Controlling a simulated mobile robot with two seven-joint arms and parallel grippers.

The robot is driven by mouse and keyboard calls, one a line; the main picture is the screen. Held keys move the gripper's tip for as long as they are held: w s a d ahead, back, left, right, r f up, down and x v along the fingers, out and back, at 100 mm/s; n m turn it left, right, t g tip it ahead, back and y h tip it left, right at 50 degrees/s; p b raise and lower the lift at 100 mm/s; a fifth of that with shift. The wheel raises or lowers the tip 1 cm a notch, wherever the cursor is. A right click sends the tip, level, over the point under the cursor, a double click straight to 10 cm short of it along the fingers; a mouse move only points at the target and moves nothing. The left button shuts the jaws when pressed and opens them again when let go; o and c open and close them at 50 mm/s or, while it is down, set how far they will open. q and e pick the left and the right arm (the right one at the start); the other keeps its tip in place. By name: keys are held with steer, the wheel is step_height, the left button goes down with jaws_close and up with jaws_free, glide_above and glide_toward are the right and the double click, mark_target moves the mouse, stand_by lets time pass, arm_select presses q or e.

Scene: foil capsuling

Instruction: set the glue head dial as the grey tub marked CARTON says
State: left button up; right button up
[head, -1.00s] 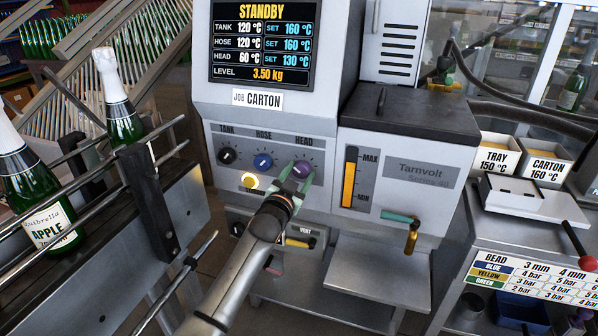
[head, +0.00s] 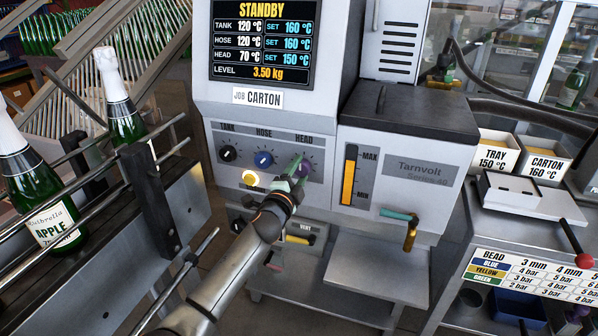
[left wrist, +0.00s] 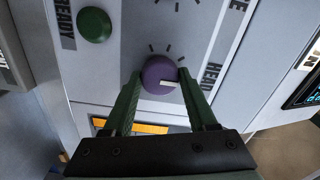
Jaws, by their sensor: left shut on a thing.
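The purple HEAD dial (head: 306,168) sits on the glue machine's front panel, right of the black TANK dial (head: 228,154) and blue HOSE dial (head: 264,159). My left gripper (head: 297,174) is shut on the purple dial; in the left wrist view its green fingers flank the dial (left wrist: 160,74), whose white pointer aims right. The display (head: 262,42) reads STANDBY, with TANK and HOSE set to 160 °C and HEAD at 70 °C, set to 150 °C. The tub marked CARTON (head: 544,166) reads 160 °C and stands at the right. My right gripper is not in view.
A tub marked TRAY 150 °C (head: 493,156) stands beside the CARTON tub. A lit yellow button (head: 250,178) is below the dials. A brass nozzle with a teal handle (head: 408,230) juts out at lower right. Bottles (head: 38,190) stand behind rails at left.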

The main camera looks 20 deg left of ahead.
arm_select(q)
steer(key=m, duration=0.6)
steer(key=shift+p, duration=0.3)
steer(key=shift+m, duration=0.8)
steer(key=o, duration=1.4)
steer(key=shift+c, duration=0.2)
steer(key=shift+s, duration=0.1)
